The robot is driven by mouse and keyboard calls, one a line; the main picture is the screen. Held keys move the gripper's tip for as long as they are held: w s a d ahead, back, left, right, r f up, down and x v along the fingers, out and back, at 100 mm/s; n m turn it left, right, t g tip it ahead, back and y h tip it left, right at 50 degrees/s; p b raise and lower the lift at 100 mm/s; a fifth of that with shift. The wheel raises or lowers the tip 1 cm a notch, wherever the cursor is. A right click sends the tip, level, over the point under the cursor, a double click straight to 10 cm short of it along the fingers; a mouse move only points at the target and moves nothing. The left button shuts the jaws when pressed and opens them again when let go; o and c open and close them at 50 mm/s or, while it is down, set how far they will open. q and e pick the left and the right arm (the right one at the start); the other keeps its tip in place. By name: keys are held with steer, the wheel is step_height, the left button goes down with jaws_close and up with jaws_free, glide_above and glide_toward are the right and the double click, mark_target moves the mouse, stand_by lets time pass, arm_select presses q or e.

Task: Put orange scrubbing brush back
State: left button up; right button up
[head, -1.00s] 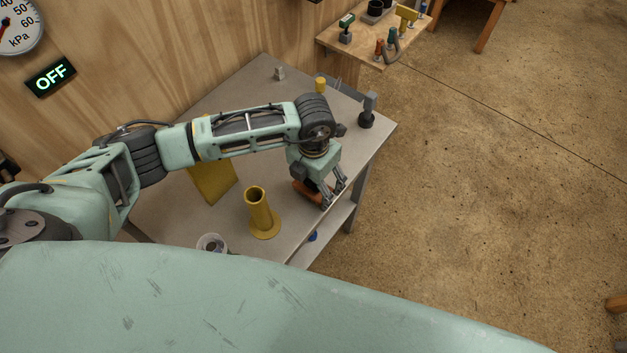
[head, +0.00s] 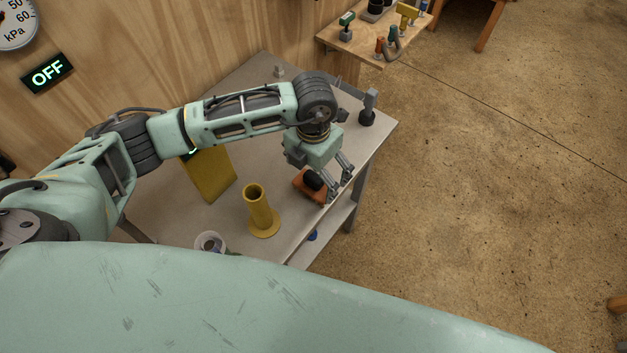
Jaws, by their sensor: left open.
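The orange scrubbing brush (head: 308,190) lies on the grey table (head: 285,228) near its right front edge. It has an orange body and a dark part on top, and is partly hidden by my gripper. My left gripper (head: 338,193) points down over the right end of the brush, with its fingers apart. I cannot tell whether the fingers touch the brush. My right gripper is not in view.
A yellow tube on a round base (head: 259,211) stands left of the brush. A yellow panel (head: 208,174) stands behind it, and a white cup (head: 209,243) is at the front. A dark-based grey tool (head: 367,112) stands at the far right corner. A wooden shelf (head: 363,45) holds several tools.

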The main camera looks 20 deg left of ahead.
mark_target(314, 175)
arm_select(q)
step_height(314, 175, up, 8)
steer(key=shift+f+b, duration=0.25)
steer(key=shift+b, duration=0.85)
steer(key=shift+r, duration=0.45)
steer(key=shift+s+f, duration=0.1)
